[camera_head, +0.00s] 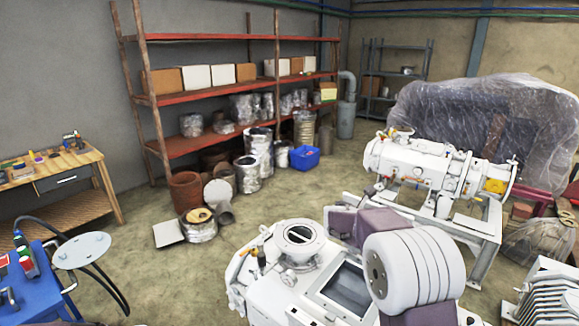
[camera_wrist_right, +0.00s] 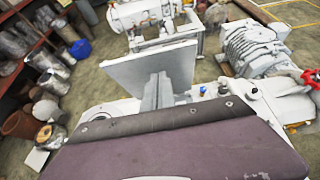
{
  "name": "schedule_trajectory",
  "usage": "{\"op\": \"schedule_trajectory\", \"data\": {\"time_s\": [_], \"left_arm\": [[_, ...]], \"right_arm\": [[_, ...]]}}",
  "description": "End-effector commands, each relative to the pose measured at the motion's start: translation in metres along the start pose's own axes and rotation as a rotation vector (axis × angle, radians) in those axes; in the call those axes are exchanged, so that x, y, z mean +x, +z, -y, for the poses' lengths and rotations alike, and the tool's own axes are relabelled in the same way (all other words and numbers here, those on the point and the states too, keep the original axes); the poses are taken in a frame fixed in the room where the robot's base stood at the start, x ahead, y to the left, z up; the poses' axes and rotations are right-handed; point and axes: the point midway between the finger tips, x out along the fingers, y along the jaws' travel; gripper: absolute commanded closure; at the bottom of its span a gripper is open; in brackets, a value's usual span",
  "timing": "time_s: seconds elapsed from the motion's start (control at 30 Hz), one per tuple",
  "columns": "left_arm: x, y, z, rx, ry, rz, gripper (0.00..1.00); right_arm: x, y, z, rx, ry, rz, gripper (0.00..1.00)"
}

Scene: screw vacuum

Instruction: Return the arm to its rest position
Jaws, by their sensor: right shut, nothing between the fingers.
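My right arm (camera_head: 382,231), with mauve covers and pale joints, reaches over the white pump machine (camera_head: 300,285) in the head view. The fingers of that arm are hard to make out there. In the right wrist view my right gripper (camera_wrist_right: 158,90) shows as pale grey finger parts beyond the mauve wrist cover (camera_wrist_right: 180,150). It is shut with nothing held. The white machine lies below it in that view. My left gripper is not in view.
A white pump unit on a frame (camera_head: 420,165) stands behind, near a plastic-wrapped bulk (camera_head: 480,110). A blue cart (camera_head: 40,285) with a round plate (camera_head: 83,250) is at left. A wooden bench (camera_head: 60,175) and red shelves (camera_head: 200,100) line the wall. Some floor between is clear.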

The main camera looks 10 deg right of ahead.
Motion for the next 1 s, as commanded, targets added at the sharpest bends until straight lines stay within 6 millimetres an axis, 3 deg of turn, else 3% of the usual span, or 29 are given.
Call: {"op": "schedule_trajectory", "data": {"time_s": [0.03, 0.07, 0.17, 0.27, 0.4, 0.5, 0.6, 0.7, 1.0], "left_arm": [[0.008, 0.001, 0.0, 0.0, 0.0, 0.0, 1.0], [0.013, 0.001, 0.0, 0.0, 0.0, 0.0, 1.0], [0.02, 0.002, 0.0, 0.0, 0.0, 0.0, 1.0], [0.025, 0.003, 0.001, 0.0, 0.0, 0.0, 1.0], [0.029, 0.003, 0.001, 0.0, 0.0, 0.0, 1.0], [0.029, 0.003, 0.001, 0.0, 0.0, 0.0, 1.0], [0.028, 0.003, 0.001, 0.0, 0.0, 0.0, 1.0], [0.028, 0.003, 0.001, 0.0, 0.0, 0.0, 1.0], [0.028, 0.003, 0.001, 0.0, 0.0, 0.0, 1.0]], "right_arm": [[-0.009, 0.006, -0.002, 0.016, 0.018, 0.021, 1.0], [-0.016, -0.001, 0.003, 0.026, 0.021, 0.008, 1.0], [-0.04, -0.07, 0.031, 0.199, -0.024, -0.184, 1.0], [-0.074, -0.153, 0.059, 0.545, -0.138, -0.412, 1.0], [-0.137, -0.26, 0.091, 1.143, -0.46, -0.66, 1.0], [-0.18, -0.313, 0.105, 1.593, -0.793, -0.717, 1.0], [-0.201, -0.337, 0.106, 1.926, -1.058, -0.668, 1.0], [-0.201, -0.337, 0.1, 2.071, -1.131, -0.626, 1.0], [-0.2, -0.336, 0.1, 2.098, -1.147, -0.609, 1.0]]}}
